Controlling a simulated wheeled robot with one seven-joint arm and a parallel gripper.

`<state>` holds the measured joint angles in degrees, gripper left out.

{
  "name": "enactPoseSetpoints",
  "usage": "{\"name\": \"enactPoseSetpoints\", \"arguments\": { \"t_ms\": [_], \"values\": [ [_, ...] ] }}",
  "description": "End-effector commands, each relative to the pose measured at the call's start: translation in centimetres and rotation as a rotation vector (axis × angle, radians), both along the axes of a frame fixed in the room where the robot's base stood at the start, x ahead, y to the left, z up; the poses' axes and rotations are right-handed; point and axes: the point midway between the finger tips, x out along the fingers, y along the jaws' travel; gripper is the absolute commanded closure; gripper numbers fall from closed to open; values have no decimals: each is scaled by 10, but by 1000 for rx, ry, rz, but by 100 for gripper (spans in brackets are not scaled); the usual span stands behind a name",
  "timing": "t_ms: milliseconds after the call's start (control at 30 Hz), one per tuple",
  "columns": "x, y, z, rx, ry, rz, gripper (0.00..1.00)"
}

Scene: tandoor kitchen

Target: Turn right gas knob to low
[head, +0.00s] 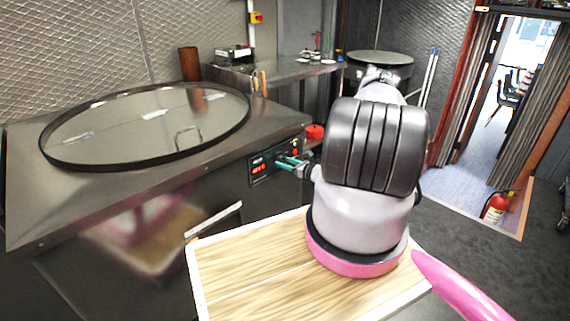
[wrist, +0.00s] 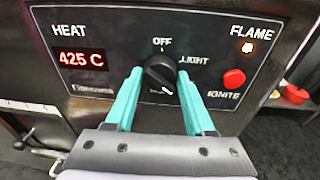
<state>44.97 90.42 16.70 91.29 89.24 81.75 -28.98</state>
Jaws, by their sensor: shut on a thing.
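The black gas knob (wrist: 158,70) sits on the front control panel of the tandoor, and it is the only knob I can make out. My gripper (wrist: 159,74) has its two teal fingers on either side of the knob and is shut on it. A white mark on the knob shows toward its lower right. "OFF" is printed above the knob and "LIGHT" to its right; the lettering below is mostly hidden. In the head view my gripper (head: 291,163) reaches the control panel (head: 262,170), and the knob is not clearly visible there.
The panel has a red heat display (wrist: 80,60) reading 425 C, a lit flame lamp (wrist: 248,47) and a red ignite button (wrist: 234,79). The tandoor's round lid (head: 130,135) is above it. A steel side table (head: 290,72) stands behind. A fire extinguisher (head: 495,207) stands at the right.

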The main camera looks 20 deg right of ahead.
Motion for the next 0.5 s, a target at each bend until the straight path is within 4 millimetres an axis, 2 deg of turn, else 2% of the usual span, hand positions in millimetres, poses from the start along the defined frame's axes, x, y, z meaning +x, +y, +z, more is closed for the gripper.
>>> {"name": "enactPoseSetpoints", "arguments": {
  "t_ms": [500],
  "values": [
    [-1, -1, -1, -102, -35, -1, 100]
  ]
}}
